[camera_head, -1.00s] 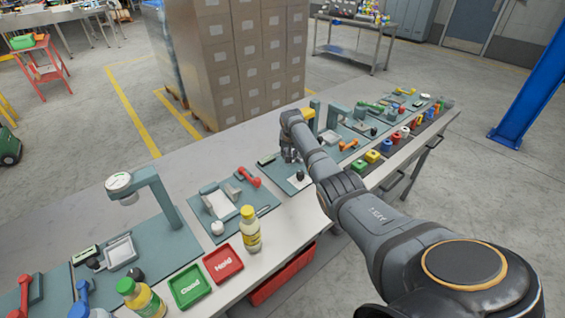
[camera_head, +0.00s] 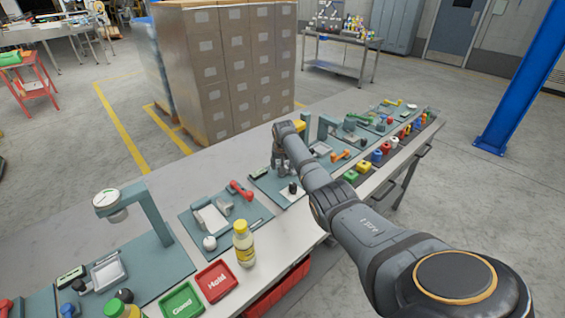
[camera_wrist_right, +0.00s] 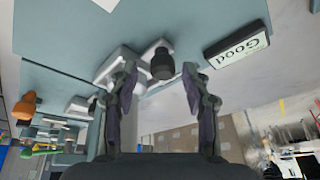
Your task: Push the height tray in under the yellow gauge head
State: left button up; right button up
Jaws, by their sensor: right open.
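My right gripper (camera_head: 280,170) reaches down over a teal board in the middle of the table. It is open. In the right wrist view its fingers (camera_wrist_right: 165,95) stand apart, with a dark round knob (camera_wrist_right: 162,66) between and beyond their tips. I cannot tell whether they touch it. The knob also shows in the head view (camera_head: 293,188). A pale grey tray (camera_wrist_right: 121,62) lies beside the knob, partly hidden by a finger. The yellow gauge head (camera_head: 300,125) shows just behind my wrist, mostly hidden. My left gripper is in neither view.
A "Good" display (camera_wrist_right: 237,43) lies near the knob. Left along the table stand a white-topped gauge (camera_head: 120,200), a yellow-capped bottle (camera_head: 243,245), a green tray (camera_head: 181,301) and a red tray (camera_head: 216,281). More stations fill the far right end.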

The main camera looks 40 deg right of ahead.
jog(key=v, duration=1.1)
jog(key=shift+r, duration=0.4)
jog(key=shift+s, duration=0.1)
